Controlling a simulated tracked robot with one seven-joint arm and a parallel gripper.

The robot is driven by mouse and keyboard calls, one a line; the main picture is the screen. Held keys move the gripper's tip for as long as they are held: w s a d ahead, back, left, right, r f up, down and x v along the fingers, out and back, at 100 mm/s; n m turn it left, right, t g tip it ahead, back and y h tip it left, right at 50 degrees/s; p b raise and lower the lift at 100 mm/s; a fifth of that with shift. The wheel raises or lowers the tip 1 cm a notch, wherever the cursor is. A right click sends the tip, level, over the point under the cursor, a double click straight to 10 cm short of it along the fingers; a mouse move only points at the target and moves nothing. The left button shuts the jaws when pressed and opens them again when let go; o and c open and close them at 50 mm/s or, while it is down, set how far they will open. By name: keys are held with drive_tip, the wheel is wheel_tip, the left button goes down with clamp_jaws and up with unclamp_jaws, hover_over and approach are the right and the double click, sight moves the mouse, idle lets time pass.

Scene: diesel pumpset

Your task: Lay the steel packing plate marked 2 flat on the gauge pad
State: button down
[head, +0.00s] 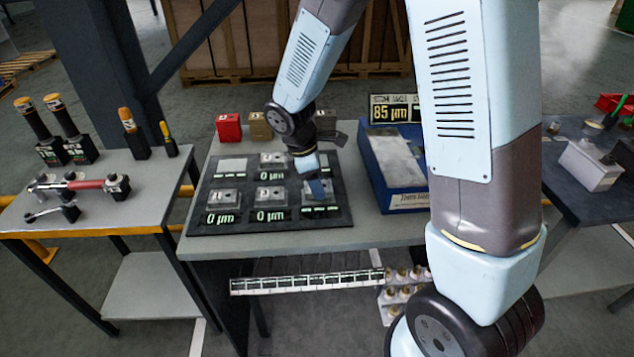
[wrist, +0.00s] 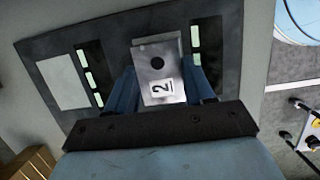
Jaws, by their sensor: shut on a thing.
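My gripper (head: 314,180) points down over the front right of a black board (head: 215,232). In the wrist view its blue fingers (wrist: 163,92) are shut on the steel packing plate marked 2 (wrist: 160,68), a grey square with a dark round hole. The "2" faces my camera and lies sideways. The plate covers most of what is under it, between two green-lit display strips. I cannot tell whether it touches the surface below. A bare pale square pad (wrist: 62,82) shows beside it on the board. Which place is the gauge pad I cannot tell for certain.
Other board places show plates and "0 µm" displays (head: 270,216). Red (head: 229,127) and brown blocks stand behind. A tool bench (head: 90,205) stands left.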

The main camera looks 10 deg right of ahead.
drive_tip(key=shift+f, duration=0.65)
drive_tip(key=shift+c, duration=1.6)
unclamp_jaws()
drive_tip(key=v, duration=1.3)
drive_tip(key=shift+r, duration=0.35)
drive_tip(key=shift+r, duration=2.95)
